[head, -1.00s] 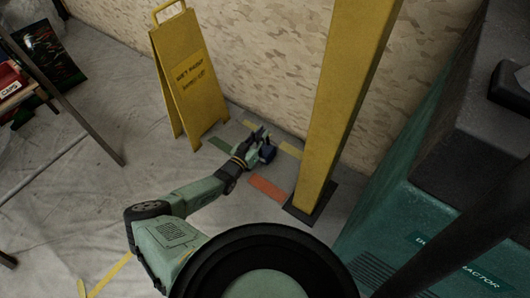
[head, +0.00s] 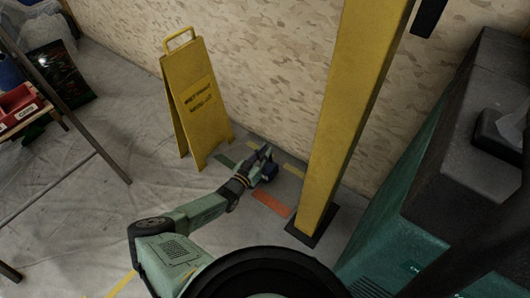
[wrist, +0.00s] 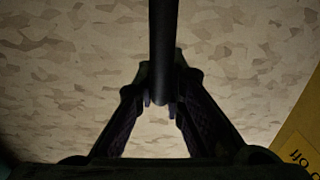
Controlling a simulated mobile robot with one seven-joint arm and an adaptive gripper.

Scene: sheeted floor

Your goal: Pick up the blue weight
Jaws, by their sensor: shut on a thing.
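The blue weight (head: 269,173) is a small dark blue block at the end of my arm in the head view, low near the floor by the wall. My gripper (head: 265,155) is at it and shut on it; its body partly hides the weight. In the wrist view, my gripper's fingers (wrist: 161,103) close around the lower end of a dark upright bar. The bar's far end is out of the picture. I cannot tell whether the weight touches the floor.
A yellow wet-paint sign (head: 199,100) stands left of my gripper. A yellow post (head: 345,120) on a dark base stands to the right, near a green and black machine (head: 440,190). Green, yellow and orange tape (head: 271,203) marks the floor. The patterned wall is close behind.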

